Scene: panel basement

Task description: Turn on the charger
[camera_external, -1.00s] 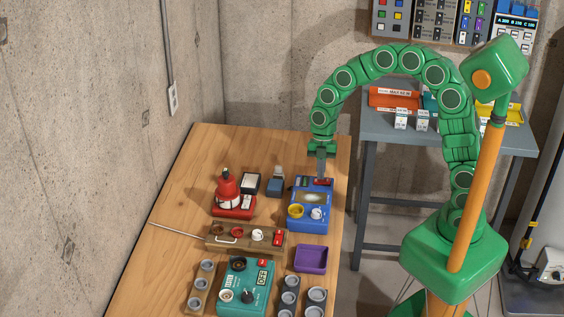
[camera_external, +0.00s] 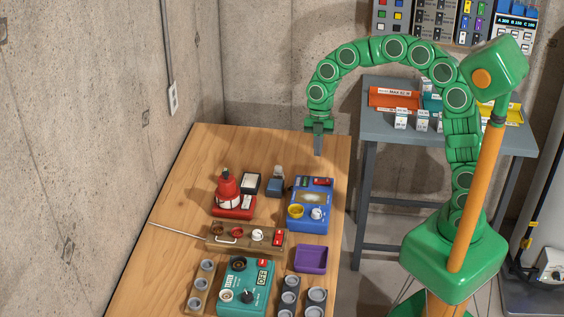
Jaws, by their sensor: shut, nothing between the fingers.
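A blue box (camera_external: 310,218) with a dial window, a yellow knob, a white knob and a small red switch (camera_external: 321,183) stands on the wooden table. A teal box (camera_external: 235,300) with a black knob, round sockets and an "OFF" label (camera_external: 263,277) stands at the front. No readable label tells which one is the charger. The switch's position is too small to read. My gripper (camera_external: 318,151) points down, shut and empty, above the far end of the blue box and apart from it.
The wooden table (camera_external: 180,185) also holds a red device (camera_external: 233,208), a wooden strip (camera_external: 216,240) with red and white parts, a purple tray (camera_external: 311,259) and grey cup holders (camera_external: 290,297). A grey table (camera_external: 450,140) with bins stands behind. The wooden table's far left area is clear.

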